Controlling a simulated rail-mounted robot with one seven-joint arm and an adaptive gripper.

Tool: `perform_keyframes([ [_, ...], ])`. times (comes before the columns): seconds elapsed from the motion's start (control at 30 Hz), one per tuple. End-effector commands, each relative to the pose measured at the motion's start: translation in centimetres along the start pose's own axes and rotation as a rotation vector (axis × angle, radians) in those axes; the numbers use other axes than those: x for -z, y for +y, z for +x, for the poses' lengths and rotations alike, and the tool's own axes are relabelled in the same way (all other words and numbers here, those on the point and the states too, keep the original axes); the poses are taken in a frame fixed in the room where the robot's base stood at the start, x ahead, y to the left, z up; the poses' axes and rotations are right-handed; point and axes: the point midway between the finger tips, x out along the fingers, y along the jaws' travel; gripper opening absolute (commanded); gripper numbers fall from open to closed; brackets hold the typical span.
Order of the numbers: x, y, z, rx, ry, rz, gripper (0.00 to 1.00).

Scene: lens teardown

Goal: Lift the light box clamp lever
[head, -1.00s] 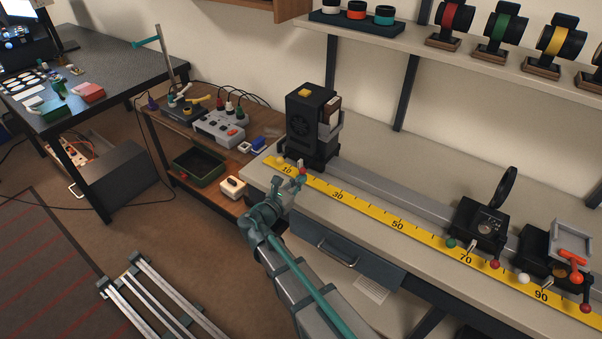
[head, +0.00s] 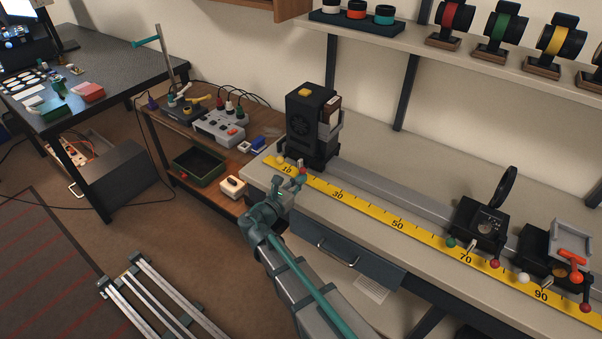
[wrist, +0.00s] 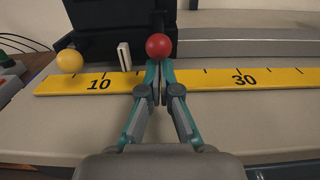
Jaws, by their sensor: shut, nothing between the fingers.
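The black light box (head: 312,125) stands on the rail at the left end of the bench. Its lower part also shows in the wrist view (wrist: 110,45). A red ball knob (wrist: 159,46), which looks like the end of its clamp lever, is at the front of its base; it also shows in the head view (head: 303,171). The lever's shaft is hidden. My gripper (wrist: 157,66) is shut and empty, its fingertips just below the red knob. I cannot tell if they touch it. In the head view my gripper (head: 298,181) is at the bench's front edge.
A yellow ball (wrist: 69,61) and a small pale upright piece (wrist: 124,56) are left of the red knob. A yellow scale (head: 370,210) runs along the bench front. Two more carriages (head: 477,222) (head: 548,250) stand far right on the rail (head: 400,193).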

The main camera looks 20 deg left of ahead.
Motion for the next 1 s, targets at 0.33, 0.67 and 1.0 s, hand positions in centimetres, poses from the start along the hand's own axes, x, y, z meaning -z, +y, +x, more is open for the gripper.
perform_keyframes([
  [0.33,0.0,0.0,0.0,0.0,0.0,0.0,0.0],
  [0.67,-1.0,0.0,0.1,0.0,0.0,0.0,0.0],
  [1.0,-2.6,0.0,0.3,0.0,0.0,0.0,0.0],
])
